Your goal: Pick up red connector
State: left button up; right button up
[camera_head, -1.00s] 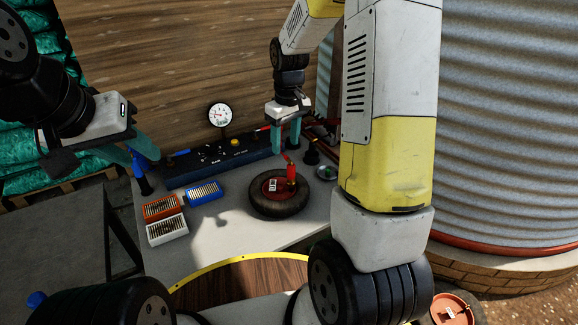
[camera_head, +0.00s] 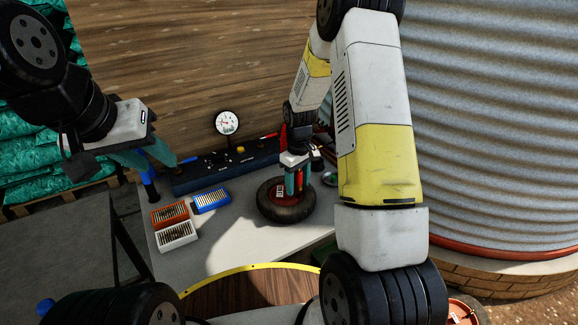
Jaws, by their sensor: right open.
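The red connector (camera_head: 299,183) stands upright on a small black tyre-like wheel (camera_head: 287,210) on the grey workbench. My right gripper (camera_head: 296,185) points down over the wheel, with its teal fingers on either side of the connector. It is open, and the fingers partly hide the connector. I cannot tell whether a finger touches it. My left gripper (camera_head: 150,158) is at the upper left, away from the connector, above the left end of the bench. Its teal fingers are partly seen and overlap, so its opening is unclear.
Orange (camera_head: 169,215), blue (camera_head: 211,200) and white (camera_head: 177,235) trays of small parts stand left of the wheel. A dark panel (camera_head: 222,165) with a pressure gauge (camera_head: 226,122) runs along the back. The bench front (camera_head: 235,245) is clear.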

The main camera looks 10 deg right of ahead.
aim_at(298, 173)
grip_shut()
jog(key=shift+r, duration=0.1)
dwell(0.3)
jog(key=shift+r, duration=0.2)
notch_tip(298, 173, up, 3)
jog(key=shift+r, duration=0.15)
jog(key=s+r, duration=0.1)
jog(key=s, duration=1.5)
jog(key=shift+d, duration=0.2)
